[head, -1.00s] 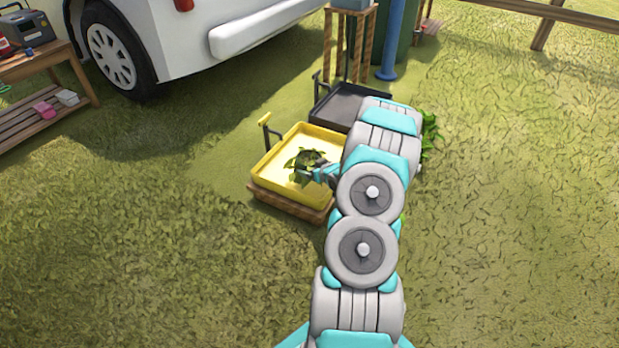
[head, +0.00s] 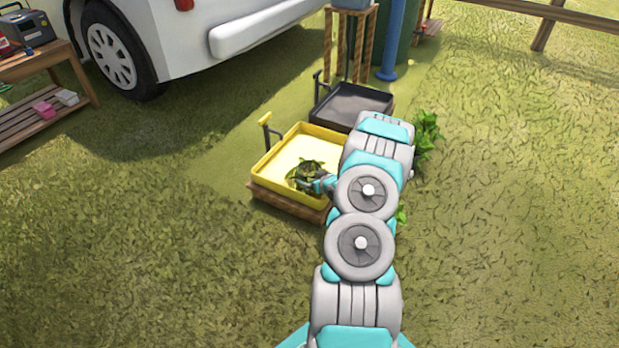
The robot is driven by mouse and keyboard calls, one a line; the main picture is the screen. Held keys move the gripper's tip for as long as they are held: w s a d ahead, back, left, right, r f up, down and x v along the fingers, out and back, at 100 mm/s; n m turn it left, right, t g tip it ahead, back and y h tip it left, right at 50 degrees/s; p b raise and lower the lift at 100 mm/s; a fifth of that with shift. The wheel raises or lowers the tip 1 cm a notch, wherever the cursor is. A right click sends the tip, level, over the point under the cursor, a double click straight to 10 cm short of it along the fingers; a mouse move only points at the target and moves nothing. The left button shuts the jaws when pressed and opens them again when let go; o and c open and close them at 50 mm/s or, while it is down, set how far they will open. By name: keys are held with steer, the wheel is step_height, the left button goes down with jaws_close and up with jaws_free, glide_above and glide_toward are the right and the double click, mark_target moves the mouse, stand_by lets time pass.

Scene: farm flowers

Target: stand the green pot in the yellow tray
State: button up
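The yellow tray (head: 262,178) stands on a wooden base in the middle of the view, with a yellow-topped handle at its back left corner. A leafy dark green plant (head: 306,174) shows over the tray's front right part. Its pot is mostly hidden by leaves and my gripper, so I cannot tell whether it touches the tray floor. My gripper (head: 322,185) is at the plant's right side and moves along with it, so it appears shut on the pot. The fingertips are small and partly hidden.
A dark grey tray (head: 350,103) stands behind the yellow one. More green plants (head: 426,133) show right of my arm, partly hidden by it. A white vehicle (head: 185,45) and a wooden shelf (head: 50,95) stand at the back left. The grass in front is open.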

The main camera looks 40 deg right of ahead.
steer(key=shift+r, duration=0.2)
steer(key=p+v, duration=0.1)
steer(key=v, duration=1)
steer(key=shift+s+r, duration=0.15)
steer(key=shift+s, duration=0.15)
steer(key=s+a+r+n+g+h, duration=0.1)
steer(key=s+a+r+g, duration=0.25)
steer(key=a+r, duration=0.55)
steer(key=s+a+r+g, duration=0.3)
steer(key=a+r+g, duration=0.2)
steer(key=a+r, duration=0.35)
steer(key=s+a+r+g+y, duration=0.1)
steer(key=s+a+r, duration=0.4)
steer(key=s+a, duration=0.5)
steer(key=s+a+r+g+y, duration=0.1)
steer(key=s+a+r+g, duration=0.3)
steer(key=s+a, duration=0.6)
steer(key=s+r, duration=0.1)
steer(key=s, duration=0.5)
steer(key=shift+a+r, duration=0.25)
steer(key=shift+r, duration=0.1)
steer(key=shift+s+g, duration=0.1)
steer(key=shift+g, duration=0.15)
